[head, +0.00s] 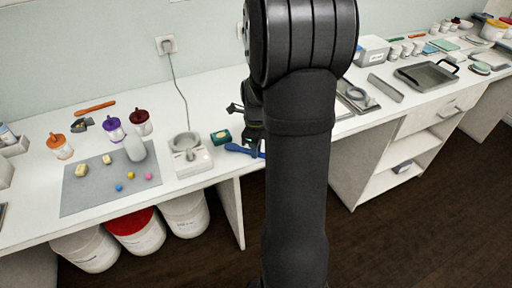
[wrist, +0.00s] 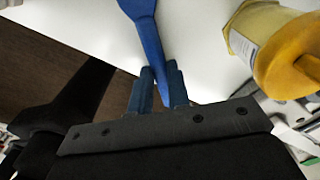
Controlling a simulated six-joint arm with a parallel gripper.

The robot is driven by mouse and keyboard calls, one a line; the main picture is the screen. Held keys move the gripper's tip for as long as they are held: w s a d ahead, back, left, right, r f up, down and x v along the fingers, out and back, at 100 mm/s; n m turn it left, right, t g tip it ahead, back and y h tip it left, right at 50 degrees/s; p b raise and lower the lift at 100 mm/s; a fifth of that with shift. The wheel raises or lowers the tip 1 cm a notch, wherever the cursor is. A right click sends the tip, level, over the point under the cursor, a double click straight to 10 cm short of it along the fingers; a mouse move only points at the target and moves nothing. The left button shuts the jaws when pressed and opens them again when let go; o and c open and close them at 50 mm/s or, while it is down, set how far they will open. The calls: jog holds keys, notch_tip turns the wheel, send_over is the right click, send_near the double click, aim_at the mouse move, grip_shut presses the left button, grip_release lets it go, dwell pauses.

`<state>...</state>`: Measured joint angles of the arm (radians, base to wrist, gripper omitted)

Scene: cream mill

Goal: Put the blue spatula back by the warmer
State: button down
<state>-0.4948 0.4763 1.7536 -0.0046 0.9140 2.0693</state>
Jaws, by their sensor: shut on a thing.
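The blue spatula (head: 238,148) is at the counter's front edge, just right of the warmer, with its wide end pointing left. My gripper (head: 256,147) is shut on its handle. In the wrist view the spatula (wrist: 148,35) runs between the two fingers of my gripper (wrist: 160,85), its wide end away from me. I cannot tell whether the spatula touches the counter. The warmer (head: 192,160) is a pale box with a round well on top and a cord to the wall socket. My arm hides part of the counter.
A jar with an orange-yellow lid (wrist: 285,60) stands close right in the wrist view. A grey mat (head: 85,200) with a bottle and small coloured balls lies left. Buckets (head: 140,238) stand below.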

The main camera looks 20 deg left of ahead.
jog(key=c, duration=1.4)
grip_release()
jog(key=shift+o, duration=0.2)
notch_tip(320, 180, up, 12)
jog(key=shift+r, duration=0.15)
